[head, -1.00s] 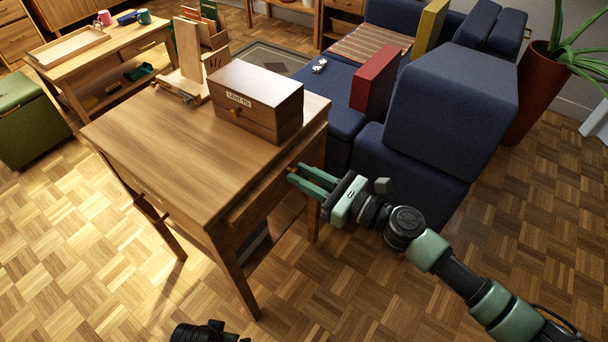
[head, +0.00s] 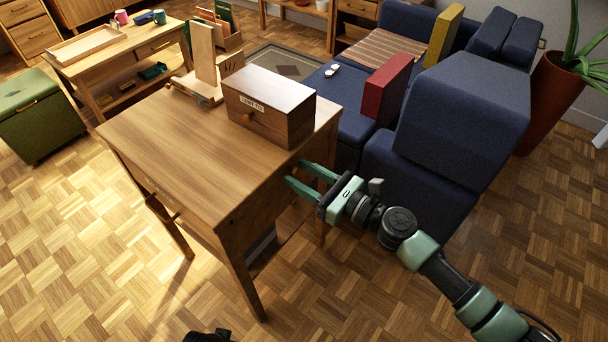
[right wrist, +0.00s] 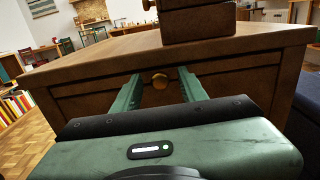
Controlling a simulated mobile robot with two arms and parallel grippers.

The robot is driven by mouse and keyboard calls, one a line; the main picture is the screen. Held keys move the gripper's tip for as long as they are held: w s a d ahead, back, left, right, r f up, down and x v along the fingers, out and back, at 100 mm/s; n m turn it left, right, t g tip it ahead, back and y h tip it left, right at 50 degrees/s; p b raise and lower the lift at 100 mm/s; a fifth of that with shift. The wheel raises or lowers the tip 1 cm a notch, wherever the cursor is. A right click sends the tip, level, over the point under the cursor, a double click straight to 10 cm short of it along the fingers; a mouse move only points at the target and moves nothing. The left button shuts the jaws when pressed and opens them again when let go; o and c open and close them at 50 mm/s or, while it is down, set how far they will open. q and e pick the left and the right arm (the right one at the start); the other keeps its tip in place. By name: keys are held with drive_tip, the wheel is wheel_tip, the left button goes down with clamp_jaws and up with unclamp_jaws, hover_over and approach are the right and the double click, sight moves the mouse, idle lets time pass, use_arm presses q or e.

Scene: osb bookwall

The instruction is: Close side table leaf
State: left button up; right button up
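The wooden side table (head: 165,150) stands left of centre in the head view. In the head view the leaf looks about flush with that side. My right gripper (head: 295,172) is open at that side, fingers pointing at the table. My left gripper does not show clearly.
A wooden box with a knobbed drawer (head: 268,105) and a wooden stand (head: 203,60) are on the tabletop. A blue sofa (head: 450,140) with a red block (head: 388,86) is right of the table. A green chest (head: 40,115) is at left. Parquet floor in front is clear.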

drive_tip(key=shift+s+d, duration=0.1)
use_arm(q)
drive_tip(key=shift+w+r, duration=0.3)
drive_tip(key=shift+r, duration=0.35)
use_arm(e)
drive_tip(key=v, duration=0.7)
drive_tip(key=shift+d, duration=0.25)
drive_tip(key=shift+s, duration=0.15)
